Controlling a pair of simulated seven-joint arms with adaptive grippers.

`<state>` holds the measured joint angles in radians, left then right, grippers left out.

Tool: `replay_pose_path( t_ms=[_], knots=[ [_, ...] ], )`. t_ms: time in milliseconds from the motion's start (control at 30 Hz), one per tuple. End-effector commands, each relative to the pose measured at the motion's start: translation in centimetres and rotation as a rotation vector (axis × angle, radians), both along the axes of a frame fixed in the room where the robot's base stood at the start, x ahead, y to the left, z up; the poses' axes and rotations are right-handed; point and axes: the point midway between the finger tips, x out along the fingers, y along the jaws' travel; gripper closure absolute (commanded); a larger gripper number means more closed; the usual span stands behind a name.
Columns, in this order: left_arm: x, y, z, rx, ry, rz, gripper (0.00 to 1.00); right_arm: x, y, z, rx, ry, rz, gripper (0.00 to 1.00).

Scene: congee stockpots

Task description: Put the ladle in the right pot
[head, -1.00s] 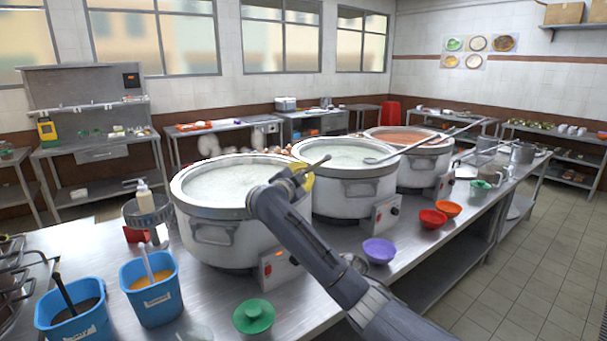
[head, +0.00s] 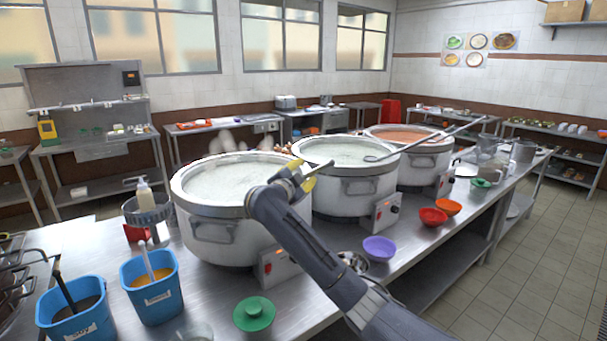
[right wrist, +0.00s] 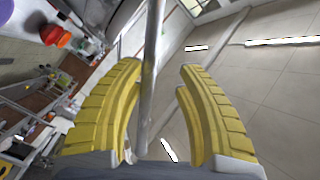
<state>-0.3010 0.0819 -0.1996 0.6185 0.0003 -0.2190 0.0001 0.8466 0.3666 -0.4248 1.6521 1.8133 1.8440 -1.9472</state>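Three large steel pots stand in a row: the left pot (head: 208,232) and middle pot (head: 343,188) hold white congee, the right pot (head: 424,168) an orange one. My right gripper (head: 300,180), with yellow fingers, is at the right rim of the left pot. A thin handle (head: 322,164), apparently a ladle's, sticks up beside it. In the right wrist view this metal handle (right wrist: 153,60) runs between the fingers, close to the left one, with a gap on the right. My left gripper is out of view.
A purple bowl (head: 379,249), red bowl (head: 433,217) and orange bowl (head: 447,207) sit along the counter's front edge. A green lid (head: 254,314) and blue containers (head: 150,289) are nearer. A soap bottle (head: 145,195) stands left of the pots.

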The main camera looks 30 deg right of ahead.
Motion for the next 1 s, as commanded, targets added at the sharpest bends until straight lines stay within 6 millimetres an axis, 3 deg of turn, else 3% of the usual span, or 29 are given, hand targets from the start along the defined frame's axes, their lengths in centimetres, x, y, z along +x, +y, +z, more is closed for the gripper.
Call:
replay_pose_path(
  t_ms=[600, 1000],
  knots=[
    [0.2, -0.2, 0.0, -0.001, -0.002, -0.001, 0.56, -5.8, 7.7, 0.3, 0.003, -0.001, 0.002, 0.65],
    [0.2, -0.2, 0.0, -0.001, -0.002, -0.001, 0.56, -6.9, 9.1, 0.4, 0.002, 0.000, 0.000, 0.65]
  ],
)
